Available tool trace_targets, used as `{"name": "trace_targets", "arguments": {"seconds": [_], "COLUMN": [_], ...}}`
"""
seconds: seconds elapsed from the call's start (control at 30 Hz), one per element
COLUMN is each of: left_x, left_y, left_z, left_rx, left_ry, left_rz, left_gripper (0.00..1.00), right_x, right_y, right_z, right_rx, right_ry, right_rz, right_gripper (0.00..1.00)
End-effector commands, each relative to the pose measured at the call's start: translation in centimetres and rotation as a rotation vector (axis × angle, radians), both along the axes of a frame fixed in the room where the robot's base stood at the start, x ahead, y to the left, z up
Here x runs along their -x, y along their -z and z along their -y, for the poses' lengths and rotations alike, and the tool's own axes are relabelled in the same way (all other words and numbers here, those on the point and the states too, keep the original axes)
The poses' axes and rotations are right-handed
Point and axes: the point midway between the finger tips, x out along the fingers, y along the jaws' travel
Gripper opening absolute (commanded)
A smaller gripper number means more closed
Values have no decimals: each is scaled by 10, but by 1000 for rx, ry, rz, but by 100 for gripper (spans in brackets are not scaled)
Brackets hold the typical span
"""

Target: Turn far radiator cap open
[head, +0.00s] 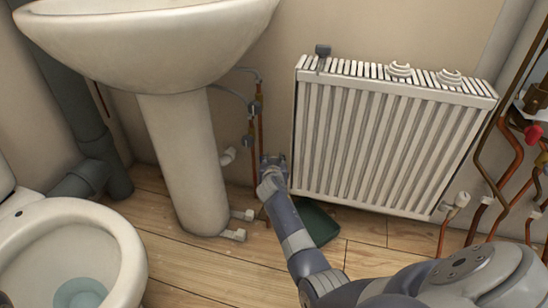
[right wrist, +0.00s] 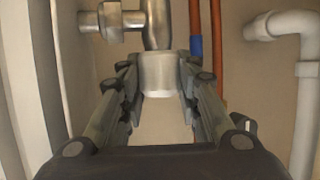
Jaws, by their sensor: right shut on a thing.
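The white radiator (head: 385,140) hangs on the wall at the right of the head view. My right arm reaches to its lower left corner, and my right gripper (head: 272,165) hides the far valve there. The fingers of the right gripper (right wrist: 162,78) are shut on the cap from both sides. How far the cap is turned cannot be told.
Another white cap (head: 461,199) is at the radiator's lower right. A pedestal basin (head: 180,165) stands left of my gripper, with copper pipes (head: 260,135) between. A dark green object (head: 318,222) lies on the floor beside my arm. A toilet (head: 120,245) is at lower left.

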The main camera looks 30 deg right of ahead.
Motion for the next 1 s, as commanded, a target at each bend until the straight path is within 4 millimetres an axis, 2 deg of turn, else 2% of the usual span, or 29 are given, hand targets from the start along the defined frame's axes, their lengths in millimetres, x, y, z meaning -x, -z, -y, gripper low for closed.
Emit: {"name": "trace_targets", "arguments": {"seconds": [0.47,0.5,0.6,1.0], "left_x": [-3,-3,-3,-1], "left_y": [2,2,2,1], "left_z": [0,0,0,-1], "left_rx": [1,1,1,2], "left_ry": [1,1,1,1], "left_rz": [-12,-12,-12,-8], "left_gripper": [51,51,51,51], "right_x": [-1,-1,-1,1], "right_y": [-3,-3,-3,-1], "right_z": [2,2,1,-1], "right_rx": [4,4,4,2], "right_ry": [-15,-15,-14,-14], "right_rz": [6,6,5,1], "right_gripper": [7,33,51,51]}}
